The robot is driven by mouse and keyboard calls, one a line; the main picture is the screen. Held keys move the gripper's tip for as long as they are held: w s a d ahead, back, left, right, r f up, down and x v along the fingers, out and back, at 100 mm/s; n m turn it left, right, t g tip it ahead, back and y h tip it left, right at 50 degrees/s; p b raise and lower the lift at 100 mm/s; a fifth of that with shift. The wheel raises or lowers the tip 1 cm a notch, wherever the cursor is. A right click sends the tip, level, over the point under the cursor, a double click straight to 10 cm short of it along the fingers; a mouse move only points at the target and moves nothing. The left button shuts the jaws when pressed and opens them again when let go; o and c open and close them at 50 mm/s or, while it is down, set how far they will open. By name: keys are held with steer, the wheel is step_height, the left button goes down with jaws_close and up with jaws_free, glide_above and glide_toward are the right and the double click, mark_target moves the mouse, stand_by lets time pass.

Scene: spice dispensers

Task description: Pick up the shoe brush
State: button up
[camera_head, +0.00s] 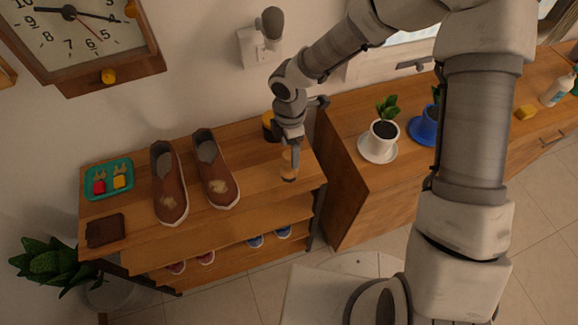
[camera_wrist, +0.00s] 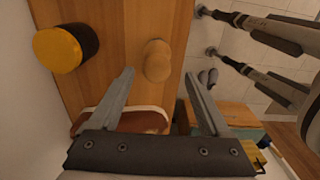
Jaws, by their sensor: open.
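The shoe brush (camera_head: 289,168), a small light-wood piece with a rounded top, stands near the right end of the wooden shoe rack's top (camera_head: 258,160). In the wrist view the brush (camera_wrist: 157,60) shows from above, just past the fingertips and roughly centred between them. My gripper (camera_head: 289,148) points down over it in the head view and partly hides it. In the wrist view my gripper (camera_wrist: 159,76) is open, with nothing held. I cannot tell whether a finger touches the brush.
A black tin with a yellow lid (camera_wrist: 60,48) stands close by, behind my gripper. Two brown shoes (camera_head: 168,182) (camera_head: 216,170), a teal tray (camera_head: 108,180) and a dark brown cloth (camera_head: 105,230) lie leftward. A cabinet with a white potted plant (camera_head: 379,142) stands right.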

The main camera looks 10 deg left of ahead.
mark_target(289, 164)
steer(key=shift+w+a+f, duration=0.1)
steer(key=shift+f, duration=1.8)
steer(key=shift+w+f, duration=0.1)
steer(key=shift+f, duration=1.8)
jaws_close()
